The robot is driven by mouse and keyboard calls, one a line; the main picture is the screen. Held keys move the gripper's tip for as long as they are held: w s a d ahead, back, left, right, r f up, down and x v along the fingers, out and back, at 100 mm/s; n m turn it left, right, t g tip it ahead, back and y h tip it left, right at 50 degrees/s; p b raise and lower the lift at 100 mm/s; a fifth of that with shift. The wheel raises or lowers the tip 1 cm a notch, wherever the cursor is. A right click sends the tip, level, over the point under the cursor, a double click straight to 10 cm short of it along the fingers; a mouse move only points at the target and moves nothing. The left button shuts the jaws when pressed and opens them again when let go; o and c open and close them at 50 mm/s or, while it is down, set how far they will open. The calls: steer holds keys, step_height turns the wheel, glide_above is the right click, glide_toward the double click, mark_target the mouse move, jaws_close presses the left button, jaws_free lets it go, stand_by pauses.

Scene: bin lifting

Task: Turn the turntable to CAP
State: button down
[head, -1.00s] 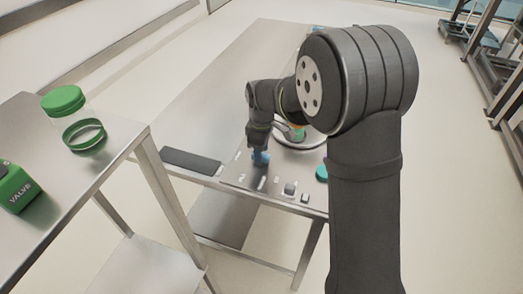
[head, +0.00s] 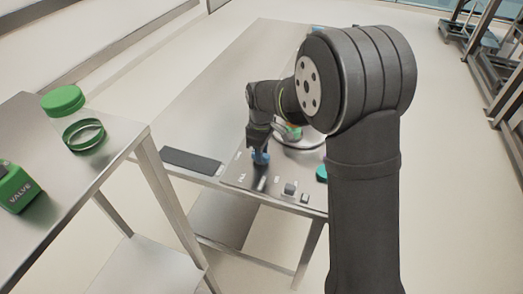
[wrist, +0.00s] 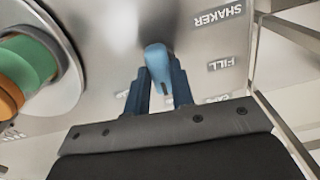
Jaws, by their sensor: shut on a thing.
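My gripper (wrist: 158,88) has blue fingers, shut on a light blue handle (wrist: 156,58) that stands up from a metal panel. In the head view my gripper (head: 261,158) is low over the panel (head: 232,178), near its left part; the handle cannot be told apart there. The labels SHAKER (wrist: 224,18) and FILL (wrist: 221,73) lie right of the handle in the wrist view. Another label, partly hidden by a finger, cannot be read surely. The round turntable (head: 300,147) is behind my gripper, partly hidden by my arm. It shows in the wrist view at left (wrist: 72,48), bearing a green and orange thing (wrist: 28,62).
A dark flat pad (head: 192,161) lies left of the panel. A teal round thing (head: 321,173) and small grey blocks (head: 290,188) are at the right. A nearer table (head: 105,140) at left holds a green-lidded jar (head: 63,100), a green ring (head: 84,135) and a green VALVE box (head: 18,187).

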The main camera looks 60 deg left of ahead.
steer(key=m, duration=0.5)
steer(key=shift+m, duration=0.4)
steer(key=m, duration=0.6)
stand_by(0.4)
steer(key=c, duration=1.2)
jaws_free()
steer(key=shift+c, duration=0.2)
step_height(320, 180, up, 18)
steer(key=shift+f, duration=0.25)
steer(key=shift+f, duration=0.1)
step_height(320, 180, down, 17)
steer(key=shift+f, duration=0.15)
